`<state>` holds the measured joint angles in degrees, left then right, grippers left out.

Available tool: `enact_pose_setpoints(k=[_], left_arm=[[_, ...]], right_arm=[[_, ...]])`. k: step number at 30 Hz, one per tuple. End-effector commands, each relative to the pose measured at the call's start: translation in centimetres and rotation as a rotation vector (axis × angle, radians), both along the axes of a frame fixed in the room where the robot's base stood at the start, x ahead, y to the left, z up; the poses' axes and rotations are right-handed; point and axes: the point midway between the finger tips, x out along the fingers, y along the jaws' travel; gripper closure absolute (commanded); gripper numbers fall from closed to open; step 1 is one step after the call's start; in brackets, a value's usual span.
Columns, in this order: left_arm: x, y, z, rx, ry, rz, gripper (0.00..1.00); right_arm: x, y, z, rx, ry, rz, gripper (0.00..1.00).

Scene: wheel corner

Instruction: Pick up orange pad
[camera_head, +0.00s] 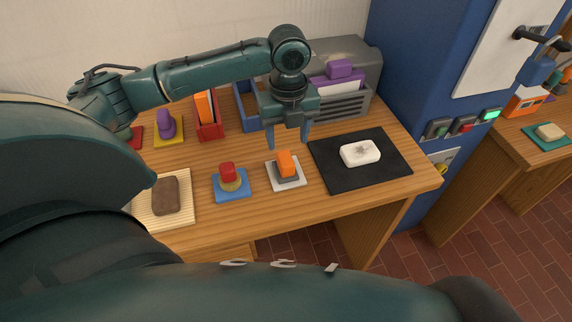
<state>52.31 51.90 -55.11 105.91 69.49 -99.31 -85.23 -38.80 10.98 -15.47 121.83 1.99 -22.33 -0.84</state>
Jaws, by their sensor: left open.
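A small orange block (286,160) stands tilted on a dark grey piece on a white square tile (291,184), at the front middle of the table. A second orange piece (203,107) stands upright in a red holder (213,129) at the back left. I cannot tell from the look alone which one is the orange pad. My left gripper (288,142) is open and empty, pointing down, just above or behind the orange block on the white tile. The gap between them is hard to judge. My right gripper is not in view.
A blue tile (233,192) with a red-topped piece lies left of the white tile. A black mat (325,174) with a white block (360,153) lies right. A grey machine (350,104) and blue holder (244,113) stand behind. A blue column (405,90) bounds the right.

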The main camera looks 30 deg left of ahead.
Motion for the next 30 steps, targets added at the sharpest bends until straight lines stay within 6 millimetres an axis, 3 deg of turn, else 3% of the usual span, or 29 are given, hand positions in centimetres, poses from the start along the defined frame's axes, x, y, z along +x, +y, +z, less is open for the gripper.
enact_pose_setpoints(k=[18, 26, 30], left_arm=[[-0.8, 0.2, -7.0, -0.001, -0.001, 0.002, 0.45], [-0.8, 0.1, -7.4, -0.001, -0.003, 0.001, 0.45], [-0.8, 0.1, -7.4, -0.001, -0.003, 0.001, 0.54]], right_arm=[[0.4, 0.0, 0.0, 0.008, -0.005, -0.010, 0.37], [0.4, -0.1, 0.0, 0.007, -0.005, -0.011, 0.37], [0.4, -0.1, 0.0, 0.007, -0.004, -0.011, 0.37]])
